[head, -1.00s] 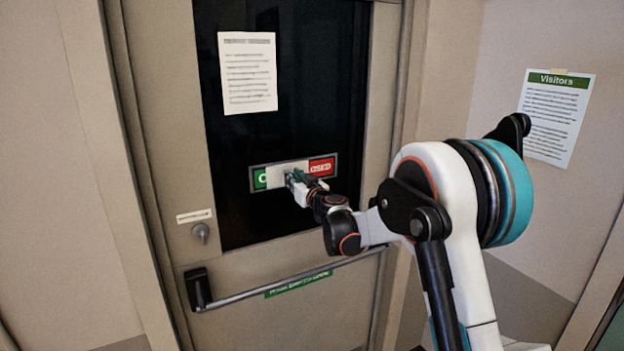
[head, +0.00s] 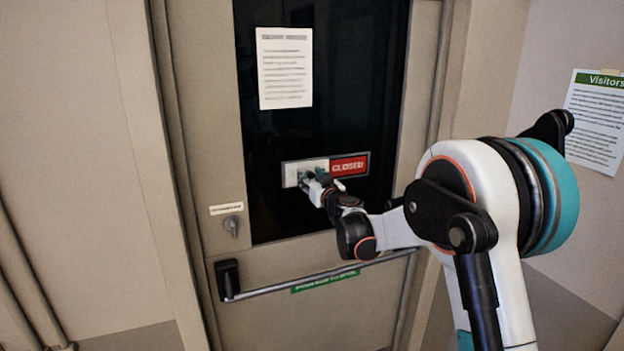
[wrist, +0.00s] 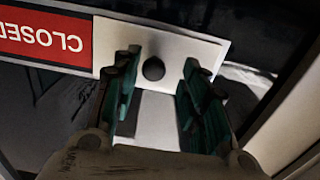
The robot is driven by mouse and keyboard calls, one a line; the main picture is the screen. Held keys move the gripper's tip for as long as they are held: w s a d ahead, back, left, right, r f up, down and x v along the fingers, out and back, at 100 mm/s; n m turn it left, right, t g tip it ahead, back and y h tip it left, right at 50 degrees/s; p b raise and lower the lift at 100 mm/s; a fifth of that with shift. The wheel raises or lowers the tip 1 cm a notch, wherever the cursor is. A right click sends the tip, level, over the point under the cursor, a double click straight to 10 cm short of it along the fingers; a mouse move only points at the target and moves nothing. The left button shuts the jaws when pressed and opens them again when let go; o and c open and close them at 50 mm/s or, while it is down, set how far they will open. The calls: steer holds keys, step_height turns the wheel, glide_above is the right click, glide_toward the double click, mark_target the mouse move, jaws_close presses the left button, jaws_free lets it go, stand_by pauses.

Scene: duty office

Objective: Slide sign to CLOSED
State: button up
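The sign (head: 348,167) is a framed strip on the door's dark window. Its white sliding plate (head: 292,174) sits at the left end in the head view. The red CLOSED panel shows in full at the right, and no green shows. In the wrist view, upside down, the red CLOSED panel (wrist: 42,38) lies left of the white plate (wrist: 200,48). A dark round knob (wrist: 153,69) stands out from the plate. My gripper (wrist: 160,66) is open, its two green-lined fingers on either side of the knob with gaps. It also shows in the head view (head: 313,180), partly covering the plate.
A push bar (head: 320,274) crosses the door below the sign. A lock knob (head: 232,226) is at the door's left. A paper notice (head: 285,68) hangs above the sign. A Visitors sheet (head: 597,120) is on the right wall.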

steer(key=shift+d, duration=0.1)
steer(key=v, duration=1.2)
steer(key=s+f+n+g+b, duration=0.15)
steer(key=s+g+b, duration=0.3)
steer(key=s, duration=1.55)
steer(key=s+d+f+m+g+h+b, duration=0.1)
steer(key=s+d+f+g+h, duration=0.1)
steer(key=s+f, duration=0.3)
steer(key=s+d+f+m+g+h+b, duration=0.1)
steer(key=s+d+f, duration=0.4)
steer(key=s, duration=0.6)
steer(key=s+d+f+m+g+h+b, duration=0.2)
steer(key=s+d+f+m, duration=0.1)
steer(key=s, duration=0.5)
steer(key=shift+d+f+g+h, duration=0.35)
steer(key=shift+d+f, duration=0.15)
steer(key=shift+f, duration=0.45)
